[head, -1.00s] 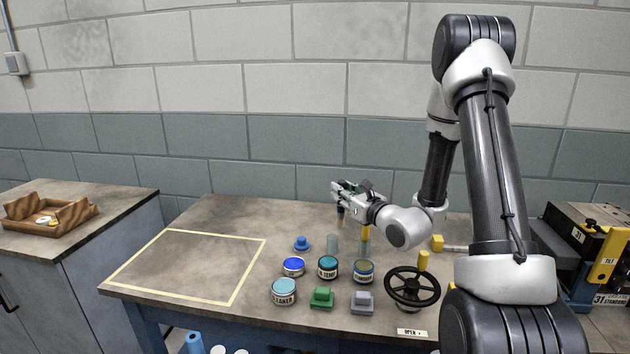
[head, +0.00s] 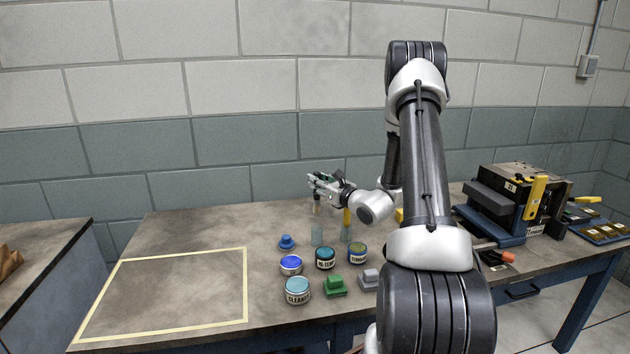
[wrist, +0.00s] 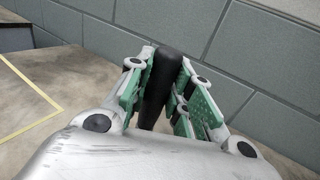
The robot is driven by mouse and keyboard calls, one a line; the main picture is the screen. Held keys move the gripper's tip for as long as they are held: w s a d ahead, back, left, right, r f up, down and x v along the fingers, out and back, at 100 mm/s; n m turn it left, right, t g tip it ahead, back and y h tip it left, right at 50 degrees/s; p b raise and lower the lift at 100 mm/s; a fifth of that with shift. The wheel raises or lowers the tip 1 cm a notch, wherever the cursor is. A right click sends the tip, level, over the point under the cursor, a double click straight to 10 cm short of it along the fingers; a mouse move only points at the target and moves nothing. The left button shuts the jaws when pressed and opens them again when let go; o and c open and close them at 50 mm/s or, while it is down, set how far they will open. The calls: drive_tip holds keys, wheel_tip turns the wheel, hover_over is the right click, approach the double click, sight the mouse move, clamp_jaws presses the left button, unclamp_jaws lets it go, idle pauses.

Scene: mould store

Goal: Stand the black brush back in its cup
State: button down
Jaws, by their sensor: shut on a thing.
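My gripper (head: 322,184) is shut on the black brush (wrist: 160,85), whose dark handle stands between the green-padded fingers in the wrist view. In the head view a short light-brown and dark end of the brush shows below the fingers. A clear empty-looking cup (head: 317,233) stands on the bench directly below that end in the picture. The brush end appears at or just above the cup's rim; I cannot tell whether it is inside. A second clear cup (head: 346,233) to the right holds a yellow-handled brush (head: 347,217).
Several paint tins stand in front of the cups, including a teal one (head: 325,258). A blue knob-like piece (head: 287,242) is left of the cup. A green block (head: 334,286) is nearer. The taped rectangle (head: 246,290) on the left is clear. A machine (head: 510,205) stands right.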

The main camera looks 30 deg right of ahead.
sight(319, 210)
drive_tip(key=shift+f, duration=5.05)
drive_tip(key=c, duration=1.2)
unclamp_jaws()
drive_tip(key=shift+s, duration=0.1)
drive_tip(key=s+d, duration=0.2)
drive_tip(key=s, duration=0.9)
drive_tip(key=shift+s, duration=0.35)
drive_tip(key=shift+d, duration=0.15)
